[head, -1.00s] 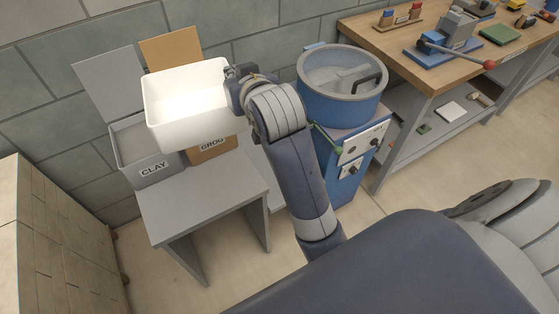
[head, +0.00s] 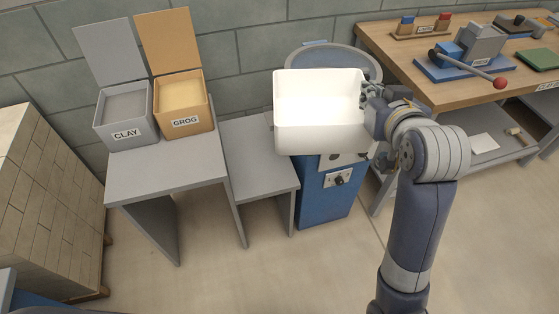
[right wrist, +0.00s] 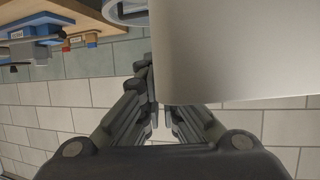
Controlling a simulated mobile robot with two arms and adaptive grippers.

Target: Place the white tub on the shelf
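The white tub (head: 318,130) is an open, empty-looking rectangular box, held up in front of the blue mixer. My right gripper (head: 370,97) is shut on the tub's right wall near the rim. In the right wrist view the tub (right wrist: 240,55) fills the upper right, and the gripper's fingers (right wrist: 160,100) are closed at its edge. The workbench has a grey lower shelf (head: 465,165) at the right, apart from the tub; a pale slab and a small tool lie on it. My right arm hides part of this shelf. My left gripper is not in view.
A clay bin (head: 126,133) and a grog bin (head: 184,122) stand on a grey table (head: 165,180) at left. A lower grey stand (head: 262,175) is beside it. The blue mixer (head: 325,205) is behind the tub. The wooden benchtop (head: 440,90) carries a press and tools.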

